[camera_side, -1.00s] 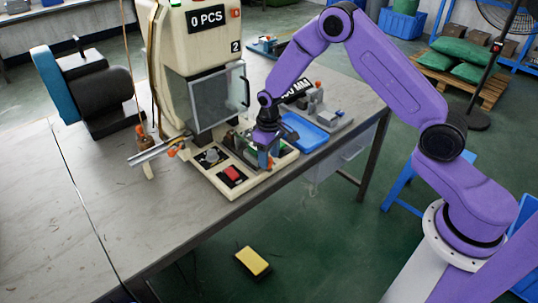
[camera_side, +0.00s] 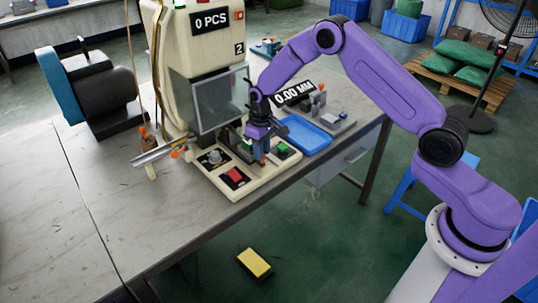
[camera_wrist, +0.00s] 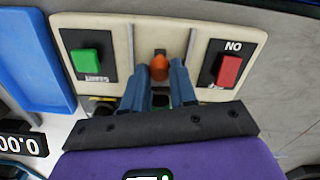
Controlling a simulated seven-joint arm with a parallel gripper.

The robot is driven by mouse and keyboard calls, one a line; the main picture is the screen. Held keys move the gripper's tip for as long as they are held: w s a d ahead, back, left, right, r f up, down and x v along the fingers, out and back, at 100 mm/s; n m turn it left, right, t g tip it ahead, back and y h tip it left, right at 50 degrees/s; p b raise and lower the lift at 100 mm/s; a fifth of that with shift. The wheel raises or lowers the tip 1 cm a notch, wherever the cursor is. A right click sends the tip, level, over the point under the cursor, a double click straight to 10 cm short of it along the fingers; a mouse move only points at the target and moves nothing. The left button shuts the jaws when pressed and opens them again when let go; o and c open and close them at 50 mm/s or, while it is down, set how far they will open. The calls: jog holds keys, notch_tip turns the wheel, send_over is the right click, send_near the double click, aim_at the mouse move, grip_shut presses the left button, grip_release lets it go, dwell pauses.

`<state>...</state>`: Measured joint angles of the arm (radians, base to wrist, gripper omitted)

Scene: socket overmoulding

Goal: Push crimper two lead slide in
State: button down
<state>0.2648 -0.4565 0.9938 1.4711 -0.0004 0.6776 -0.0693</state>
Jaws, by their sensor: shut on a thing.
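Crimper two (camera_side: 205,62) is the cream machine marked 2, with a "0 PCS" display. Its cream base (camera_side: 235,188) carries the button panels. In the wrist view, the orange knob (camera_wrist: 159,68) of the lead slide sits at the middle of the base, between the green and red buttons. My gripper (camera_wrist: 160,76) has its two blue fingers on either side of the knob, shut on it. In the side view, my gripper (camera_side: 263,160) is low over the base, in front of the machine's guard. The slide's body and the lead are mostly hidden behind my fingers.
The green button (camera_wrist: 85,60) and red button (camera_wrist: 229,70) flank my fingers. A clear guard (camera_side: 214,100) stands close to my wrist. A blue tray (camera_side: 305,135) and a gauge reading 0.00 MM (camera_side: 292,92) lie to the right. The front-left table is clear.

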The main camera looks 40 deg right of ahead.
jog(key=shift+w, duration=2.95)
jog(key=shift+r, duration=0.1)
jog(key=c, duration=0.9)
grip_release()
notch_tip(320, 180, up, 17)
jog(key=shift+r, duration=0.15)
jog(key=shift+s+a, duration=0.1)
